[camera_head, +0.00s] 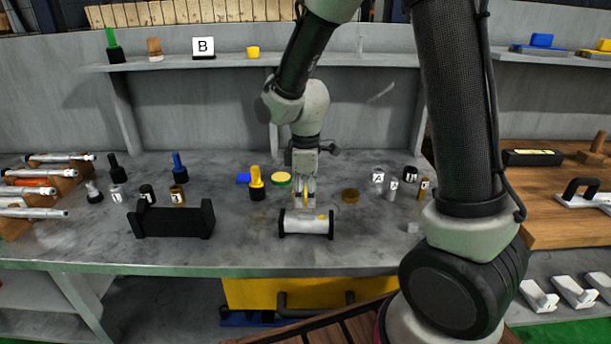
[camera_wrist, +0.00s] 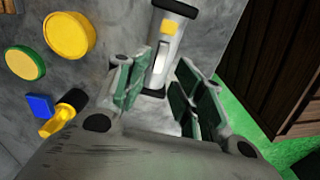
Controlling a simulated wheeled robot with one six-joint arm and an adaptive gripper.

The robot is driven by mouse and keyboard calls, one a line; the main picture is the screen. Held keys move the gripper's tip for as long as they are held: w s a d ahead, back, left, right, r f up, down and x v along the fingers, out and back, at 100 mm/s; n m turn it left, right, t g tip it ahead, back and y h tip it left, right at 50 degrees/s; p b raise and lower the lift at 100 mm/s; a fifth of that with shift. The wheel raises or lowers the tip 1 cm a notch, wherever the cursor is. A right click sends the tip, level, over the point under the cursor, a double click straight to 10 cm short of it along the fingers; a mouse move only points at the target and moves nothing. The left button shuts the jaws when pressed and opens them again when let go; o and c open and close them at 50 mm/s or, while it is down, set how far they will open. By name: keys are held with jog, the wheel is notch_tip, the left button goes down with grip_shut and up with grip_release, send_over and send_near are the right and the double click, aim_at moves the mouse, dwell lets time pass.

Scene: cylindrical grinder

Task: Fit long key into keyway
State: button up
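A pale grey shaft (camera_head: 300,223) lies level in a holder with black end plates near the bench's front edge. In the wrist view the shaft (camera_wrist: 170,50) shows an orange-yellow patch (camera_wrist: 170,27) and a pale narrow strip (camera_wrist: 160,57) along its top; I cannot tell whether the strip is the keyway or a key. My gripper (camera_head: 304,203) points down just behind and above the shaft. In the wrist view the gripper's fingers (camera_wrist: 163,75) stand apart, with no held part visible between them. A small yellowish sliver shows between the fingers in the head view; I cannot identify it. No separate long key is clearly seen.
An empty-looking black holder (camera_head: 172,222) stands to the left. Small labelled cylinders stand at both sides. The bench's front edge is close to the shaft.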

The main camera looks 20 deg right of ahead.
aim_at(305, 213)
notch_tip(305, 213, up, 7)
jog(key=s+d+r+m+t, duration=0.2)
jog(key=s+d+r+m, duration=0.5)
jog(key=s+d+r, duration=0.15)
jog(key=s+d+r+m+t, duration=0.2)
jog(key=s+d+m, duration=0.4)
jog(key=s, duration=0.4)
jog(key=shift+s+d+r+m, duration=0.25)
jog(key=shift+d+r+m, duration=0.05)
jog(key=shift+r, duration=0.5)
